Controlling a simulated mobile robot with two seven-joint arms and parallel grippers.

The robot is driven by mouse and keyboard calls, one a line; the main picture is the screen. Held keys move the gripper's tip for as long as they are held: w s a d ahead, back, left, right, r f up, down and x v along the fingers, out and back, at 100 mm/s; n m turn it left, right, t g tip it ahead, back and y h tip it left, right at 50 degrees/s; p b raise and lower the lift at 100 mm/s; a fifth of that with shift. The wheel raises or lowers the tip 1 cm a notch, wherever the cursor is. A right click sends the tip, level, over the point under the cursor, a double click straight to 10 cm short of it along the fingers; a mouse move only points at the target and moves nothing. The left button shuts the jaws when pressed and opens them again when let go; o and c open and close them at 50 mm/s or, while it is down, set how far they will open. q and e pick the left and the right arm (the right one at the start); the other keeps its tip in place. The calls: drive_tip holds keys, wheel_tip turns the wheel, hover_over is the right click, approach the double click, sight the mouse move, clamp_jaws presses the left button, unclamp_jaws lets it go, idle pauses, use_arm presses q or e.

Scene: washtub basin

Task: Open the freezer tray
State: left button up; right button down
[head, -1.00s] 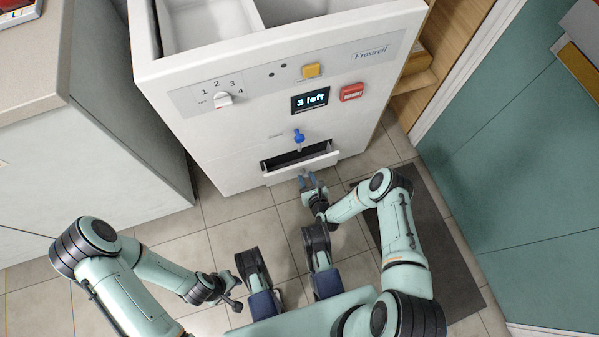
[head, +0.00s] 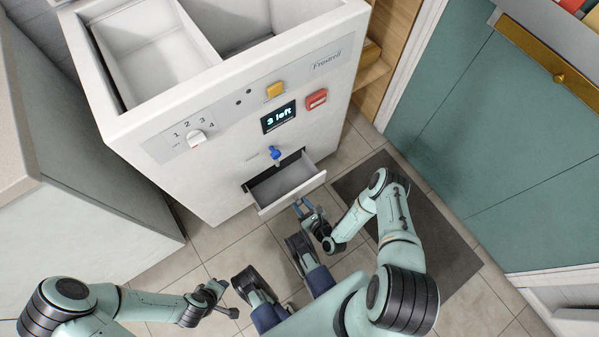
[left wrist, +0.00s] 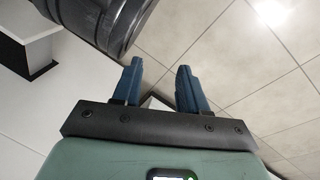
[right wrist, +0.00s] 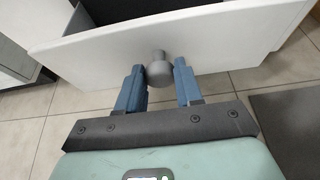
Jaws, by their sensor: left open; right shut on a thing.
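The freezer tray (head: 293,196) is a white drawer low in the front of the white freezer (head: 225,165). It stands pulled out, and its empty-looking grey inside shows from above. In the right wrist view, a round grey knob (right wrist: 160,69) sticks out of the white tray front (right wrist: 95,52). My right gripper (head: 301,205) is shut on this knob, one blue finger on each side of it. My left gripper (head: 230,299) is open and empty, low over the floor and away from the tray; its spread fingers (left wrist: 156,82) show in the left wrist view.
Above the tray are a blue tap-like lever (head: 275,153), a display (head: 279,117) reading "3 left", a yellow button (head: 274,90), a red button (head: 317,99) and a white dial (head: 196,138). A counter (head: 75,220) stands left. A dark mat (head: 440,235) lies right on the tiled floor.

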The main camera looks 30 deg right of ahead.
drive_tip(key=c, duration=0.8)
unclamp_jaws()
drive_tip(key=shift+o, duration=0.2)
use_arm(q)
drive_tip(key=shift+t, duration=0.4)
drive_tip(key=shift+w+d+r+p, duration=0.25)
drive_tip(key=shift+w+r+p, duration=0.25)
drive_tip(key=shift+r, duration=0.35)
drive_tip(key=shift+w+d+r+p, duration=0.3)
drive_tip(key=shift+r+p, duration=0.35)
drive_tip(key=shift+r, duration=0.25)
drive_tip(key=shift+w+d+r+p, duration=0.3)
drive_tip(key=shift+r+p, duration=0.25)
drive_tip(key=shift+r, duration=0.3)
use_arm(e)
drive_tip(key=v, duration=1.3)
drive_tip(key=shift+s, duration=0.2)
use_arm(q)
drive_tip(key=shift+a, duration=0.1)
